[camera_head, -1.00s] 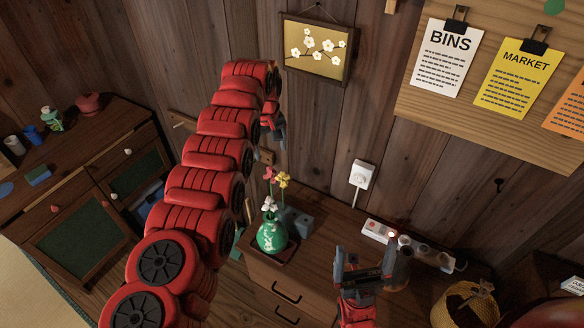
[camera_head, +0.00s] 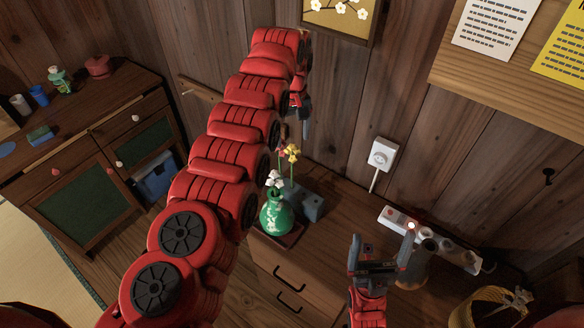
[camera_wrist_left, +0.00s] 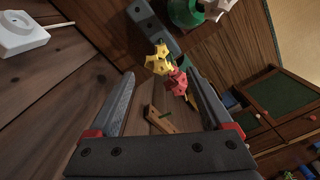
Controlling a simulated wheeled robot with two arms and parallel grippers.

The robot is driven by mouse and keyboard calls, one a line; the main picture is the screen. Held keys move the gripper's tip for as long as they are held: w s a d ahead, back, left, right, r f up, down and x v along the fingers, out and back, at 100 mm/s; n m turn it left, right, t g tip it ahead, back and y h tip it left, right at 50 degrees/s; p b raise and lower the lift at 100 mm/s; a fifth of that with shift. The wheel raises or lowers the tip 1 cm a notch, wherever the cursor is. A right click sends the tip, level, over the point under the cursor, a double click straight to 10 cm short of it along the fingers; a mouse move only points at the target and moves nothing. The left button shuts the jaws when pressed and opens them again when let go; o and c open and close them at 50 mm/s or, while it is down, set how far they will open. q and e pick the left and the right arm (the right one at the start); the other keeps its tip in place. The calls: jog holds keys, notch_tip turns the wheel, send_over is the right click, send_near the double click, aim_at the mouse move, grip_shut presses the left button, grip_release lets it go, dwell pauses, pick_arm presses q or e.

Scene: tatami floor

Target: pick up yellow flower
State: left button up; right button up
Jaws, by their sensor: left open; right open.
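The yellow flower (camera_head: 292,152) stands in a green vase (camera_head: 277,214) with a white flower (camera_head: 274,179) and a red-pink flower, which is partly hidden behind my left arm. In the left wrist view the yellow flower (camera_wrist_left: 158,60) lies just beyond and between the open fingers, with the red-pink flower (camera_wrist_left: 177,82) close beside it. My left gripper (camera_head: 305,122) is open, pointing down, above the flowers near the wall; it also shows in the left wrist view (camera_wrist_left: 163,100). My right gripper (camera_head: 376,246) is open and empty, over the cabinet's front right.
The vase stands on a dark tray on a wooden cabinet (camera_head: 330,240). A grey-blue block (camera_head: 312,206) sits behind it. A power strip (camera_head: 425,238), dark cup and wicker basket (camera_head: 490,305) are at right. The wooden wall with an outlet (camera_head: 381,153) is close behind.

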aim_at(292, 153)
pick_arm(q)
jog(key=shift+f+p, duration=0.3)
jog(key=shift+f, duration=0.55)
jog(key=shift+f+p, duration=0.3)
jog(key=shift+p, duration=0.05)
notch_tip(292, 153, down, 4)
jog(key=shift+s+p, duration=0.15)
jog(key=shift+p, duration=0.75)
jog(key=shift+f, duration=0.25)
grip_shut()
